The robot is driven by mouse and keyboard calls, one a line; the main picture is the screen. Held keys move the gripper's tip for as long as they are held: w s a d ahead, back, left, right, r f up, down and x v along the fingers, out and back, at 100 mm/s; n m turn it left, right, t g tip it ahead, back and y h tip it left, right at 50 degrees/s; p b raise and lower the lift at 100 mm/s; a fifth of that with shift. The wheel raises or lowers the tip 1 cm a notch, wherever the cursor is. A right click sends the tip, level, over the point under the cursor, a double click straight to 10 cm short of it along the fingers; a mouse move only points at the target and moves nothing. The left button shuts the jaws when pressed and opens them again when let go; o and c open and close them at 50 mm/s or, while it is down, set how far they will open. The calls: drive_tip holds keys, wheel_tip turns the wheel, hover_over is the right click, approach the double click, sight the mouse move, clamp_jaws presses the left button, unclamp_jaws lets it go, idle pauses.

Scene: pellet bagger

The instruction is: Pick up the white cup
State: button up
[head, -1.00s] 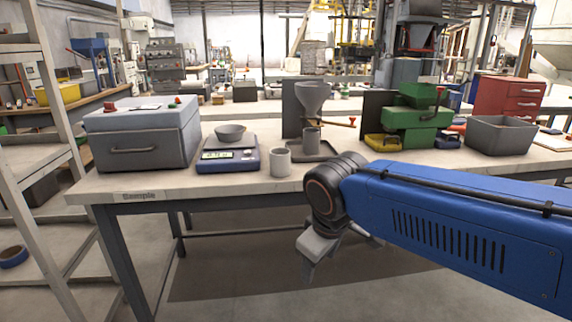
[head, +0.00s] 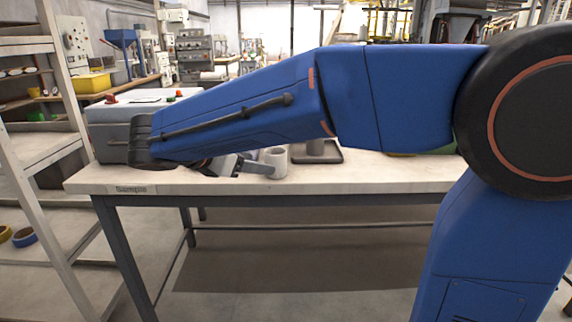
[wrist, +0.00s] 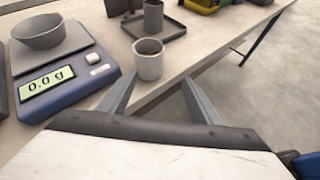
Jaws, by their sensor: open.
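The white cup (wrist: 149,62) stands upright on the table near its front edge, and it also shows in the head view (head: 276,162). My gripper (wrist: 158,92) is open, with its two fingers apart and nothing between them. The cup stands just beyond the fingertips in the wrist view, apart from them. In the head view my gripper (head: 238,166) is at table height, just left of the cup, and my arm hides much of the tabletop behind it.
A blue scale (wrist: 75,87) reading 0.0 g bears a grey bowl (wrist: 38,32) left of the cup. A dark tray (wrist: 157,37) holding a grey cup (wrist: 153,16) lies behind it. The table's front edge (wrist: 205,66) runs close by on the right.

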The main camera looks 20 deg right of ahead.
sight(267, 158)
drive_tip(key=shift+n+t, duration=0.5)
drive_tip(key=shift+n, duration=0.3)
drive_tip(key=x, duration=0.3)
drive_tip(key=w+x, duration=0.1)
drive_tip(key=x, duration=0.2)
drive_tip(key=w+r+x, duration=0.1)
drive_tip(key=x, duration=0.3)
drive_tip(key=shift+w+a, duration=0.1)
drive_tip(key=shift+a, duration=0.25)
drive_tip(key=shift+x, duration=2.75)
drive_tip(key=shift+s, duration=0.25)
drive_tip(key=shift+c, duration=0.4)
drive_tip(key=c, duration=0.8)
